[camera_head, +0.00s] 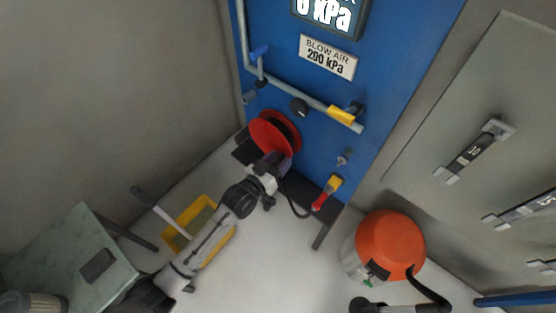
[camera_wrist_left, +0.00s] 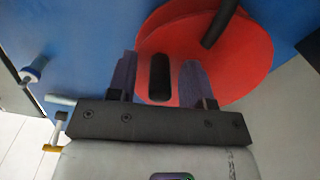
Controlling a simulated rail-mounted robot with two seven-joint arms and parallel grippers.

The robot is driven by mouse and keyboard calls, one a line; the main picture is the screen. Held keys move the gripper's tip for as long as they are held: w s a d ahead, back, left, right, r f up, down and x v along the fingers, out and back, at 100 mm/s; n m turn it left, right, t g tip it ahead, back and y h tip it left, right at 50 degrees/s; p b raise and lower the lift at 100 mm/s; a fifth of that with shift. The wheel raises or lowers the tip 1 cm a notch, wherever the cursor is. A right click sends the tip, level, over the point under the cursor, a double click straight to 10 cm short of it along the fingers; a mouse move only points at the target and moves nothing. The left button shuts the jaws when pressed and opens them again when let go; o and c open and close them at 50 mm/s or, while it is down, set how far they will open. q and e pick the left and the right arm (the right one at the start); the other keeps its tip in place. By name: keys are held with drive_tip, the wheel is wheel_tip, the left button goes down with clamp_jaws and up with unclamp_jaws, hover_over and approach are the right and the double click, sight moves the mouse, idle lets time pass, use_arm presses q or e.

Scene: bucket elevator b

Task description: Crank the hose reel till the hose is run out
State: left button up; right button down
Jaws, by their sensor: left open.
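The hose reel (camera_head: 268,137) is a red disc on the blue panel, at its lower left. In the left wrist view its red face (camera_wrist_left: 240,65) fills the upper middle. A black crank handle (camera_wrist_left: 159,78) stands out between the two purple fingers of my left gripper (camera_wrist_left: 158,80). The fingers are open, one on each side of the handle, with gaps showing. In the head view my left gripper (camera_head: 279,163) covers the reel's lower part. A black hose (camera_head: 293,207) runs toward a red and yellow nozzle (camera_head: 327,192). My right gripper is not seen.
An orange-topped vacuum (camera_head: 390,243) stands on the floor at right. A yellow bin (camera_head: 188,212) is beside my left arm. A pipe with a yellow-handled valve (camera_head: 341,115) crosses the panel above the reel. A green-grey box (camera_head: 68,258) stands at lower left.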

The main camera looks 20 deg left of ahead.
use_arm(q)
drive_tip(key=shift+c, duration=0.4)
clamp_jaws()
